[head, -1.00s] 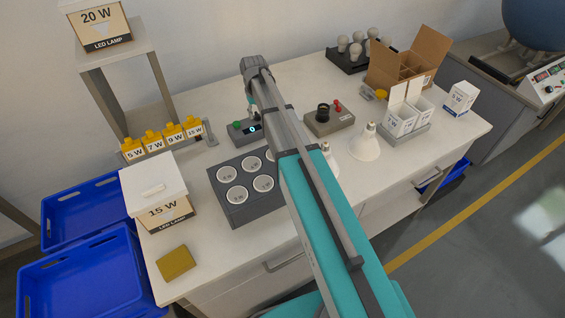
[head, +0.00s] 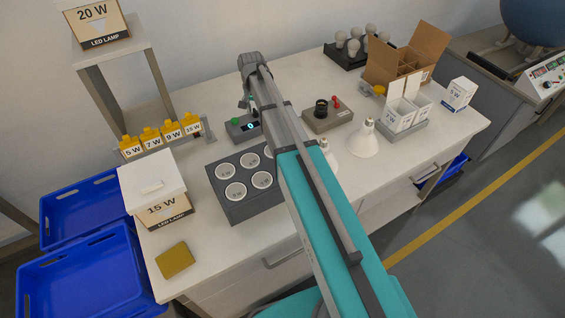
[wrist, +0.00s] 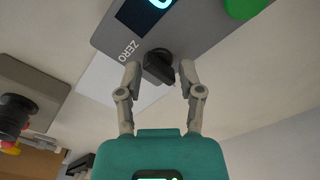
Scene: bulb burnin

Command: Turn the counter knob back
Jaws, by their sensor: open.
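The counter (head: 237,130) is a grey box on the bench with a lit display and a green button (head: 236,121). In the wrist view, the counter (wrist: 205,38) fills the top, with part of its blue-lit display and the green button (wrist: 243,6) cut off by the edge. Its black knob (wrist: 158,66) sits by the word ZERO, its bar slanting down to the right. My gripper (wrist: 160,72) is open, with one finger on each side of the knob and a visible gap to both. In the head view my arm hides the knob and fingertips.
A grey panel of round lamp sockets (head: 213,180) lies in front of the counter. A box with a black dial and red lever (head: 328,121) stands to the right. Yellow-topped labelled holders (head: 151,136) stand to the left.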

